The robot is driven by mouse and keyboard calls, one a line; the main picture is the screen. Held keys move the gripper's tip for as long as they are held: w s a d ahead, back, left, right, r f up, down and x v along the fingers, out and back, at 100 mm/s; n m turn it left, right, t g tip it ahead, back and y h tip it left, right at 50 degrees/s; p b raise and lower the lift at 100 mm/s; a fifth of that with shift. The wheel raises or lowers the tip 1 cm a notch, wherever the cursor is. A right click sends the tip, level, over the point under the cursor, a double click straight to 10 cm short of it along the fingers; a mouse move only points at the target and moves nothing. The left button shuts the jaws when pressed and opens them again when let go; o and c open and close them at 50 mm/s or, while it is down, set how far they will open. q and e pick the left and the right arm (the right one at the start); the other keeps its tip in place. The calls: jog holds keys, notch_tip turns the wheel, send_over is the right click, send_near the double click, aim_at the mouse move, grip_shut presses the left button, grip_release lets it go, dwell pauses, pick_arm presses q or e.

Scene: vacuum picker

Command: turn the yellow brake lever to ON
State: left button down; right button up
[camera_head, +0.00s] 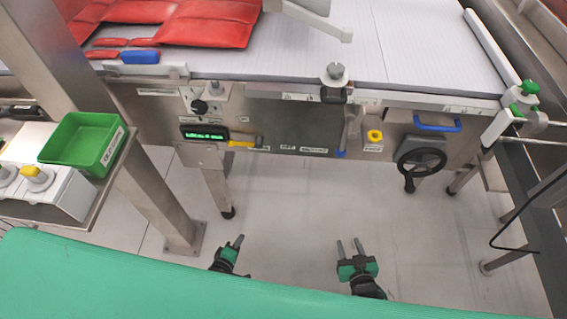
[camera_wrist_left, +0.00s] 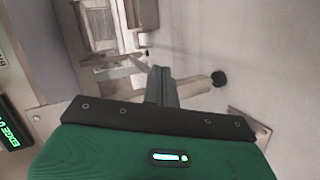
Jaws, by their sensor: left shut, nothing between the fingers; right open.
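The yellow brake lever (camera_head: 244,142) is on the front of the steel machine, just right of a small green-lit display (camera_head: 204,133). It lies about horizontal. Any ON mark by it is too small to read. My left gripper (camera_head: 239,240) is below the lever, apart from it, over the floor. Its fingers are shut and empty, as the left wrist view (camera_wrist_left: 161,73) also shows. The lever does not show in the left wrist view. My right gripper (camera_head: 348,241) is open and empty, to the right of the left one, well below the machine front.
A black handwheel (camera_head: 421,161), a blue handle (camera_head: 437,125) and a yellow knob (camera_head: 375,135) are on the machine front to the right. A green bin (camera_head: 120,153) stands at the left by a steel post. The space between grippers and machine is clear.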

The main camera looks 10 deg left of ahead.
notch_tip(320, 180, up, 18)
jog(key=w+a+t+y+b, duration=0.2)
jog(key=w+a+t+b, duration=0.1)
jog(key=t+b, duration=0.5)
pick_arm(q)
jog(key=w+r+n+t+y+b, duration=0.2)
jog(key=w+r+n+t+b, duration=0.1)
jog(key=r+n, duration=0.5)
jog(key=w+r+n+t+y+b, duration=0.2)
jog(key=w+r+n+t+b, duration=0.2)
jog(key=r+n+t, duration=0.4)
jog(key=w+r+n, duration=0.1)
jog(key=n, duration=0.6)
jog(key=shift+r+t, duration=0.25)
jog(key=shift+t, duration=0.05)
pick_arm(e)
jog(key=s+d+r+t, duration=0.1)
jog(key=s+r, duration=0.3)
jog(key=r, duration=0.4)
jog(key=s+d+r+t+y, duration=0.1)
jog(key=s+r+t, duration=0.3)
jog(key=r, duration=0.4)
jog(key=shift+s+d+r+m+y, duration=0.25)
jog(key=shift+d+r+m+y, duration=0.05)
jog(key=shift+m, duration=0.1)
pick_arm(q)
jog(key=shift+r+y, duration=0.1)
jog(key=shift+y, duration=0.2)
